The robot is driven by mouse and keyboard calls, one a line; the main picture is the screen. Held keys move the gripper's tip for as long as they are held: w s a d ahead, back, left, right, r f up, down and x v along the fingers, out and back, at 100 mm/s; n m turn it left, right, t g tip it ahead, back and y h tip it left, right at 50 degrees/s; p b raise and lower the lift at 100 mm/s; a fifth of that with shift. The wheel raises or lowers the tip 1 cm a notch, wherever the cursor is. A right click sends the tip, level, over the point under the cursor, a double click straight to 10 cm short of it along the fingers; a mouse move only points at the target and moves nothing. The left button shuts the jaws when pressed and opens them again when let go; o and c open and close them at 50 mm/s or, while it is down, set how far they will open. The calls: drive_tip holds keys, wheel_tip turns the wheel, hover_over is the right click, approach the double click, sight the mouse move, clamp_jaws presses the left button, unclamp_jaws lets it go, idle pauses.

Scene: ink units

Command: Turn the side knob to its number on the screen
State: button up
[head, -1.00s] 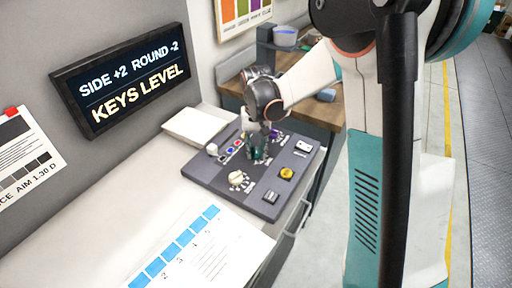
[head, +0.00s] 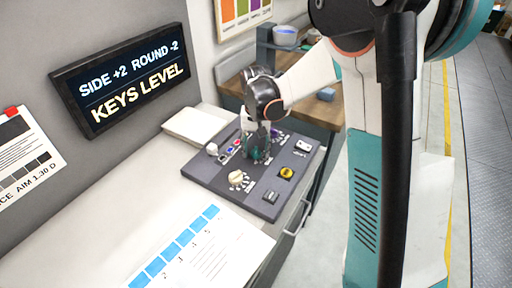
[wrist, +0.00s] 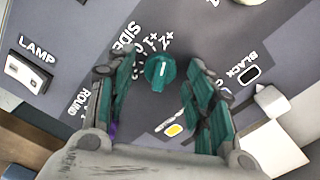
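The side knob is a round green knob (wrist: 160,72) on the dark grey panel (head: 218,173), with a white line on its top. In the wrist view the line points roughly up the picture, near the +1 and +2 marks by the word SIDE. My gripper (wrist: 154,80) is open, with one finger to each side of the knob and visible gaps to it. In the head view my gripper (head: 257,150) is down at the panel and mostly hides the knob. The screen (head: 125,82) reads "SIDE +2 ROUND -2" and "KEYS LEVEL".
The panel also holds a cream knob (head: 237,177), a yellow button (head: 286,173), a lamp switch (wrist: 27,73) and a purple knob (wrist: 113,130) partly hidden by my finger. A white lever (wrist: 270,100) stands to the right in the wrist view. A printed sheet (head: 200,250) lies in front.

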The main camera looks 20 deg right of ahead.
sight(256, 149)
drive_tip(key=shift+r, duration=0.1)
wheel_tip(256, 149, up, 12)
idle(0.6)
drive_tip(key=shift+s, duration=0.1)
drive_tip(key=s+r+n+t, duration=0.1)
drive_tip(key=s+n+t, duration=0.1)
drive_tip(key=s, duration=0.9)
drive_tip(key=s+r+n+t, duration=0.2)
drive_tip(key=s+t, duration=0.3)
drive_tip(key=s, duration=0.7)
drive_tip(key=shift+s, duration=0.25)
drive_tip(key=shift+r, duration=0.1)
drive_tip(key=shift+c, duration=0.6)
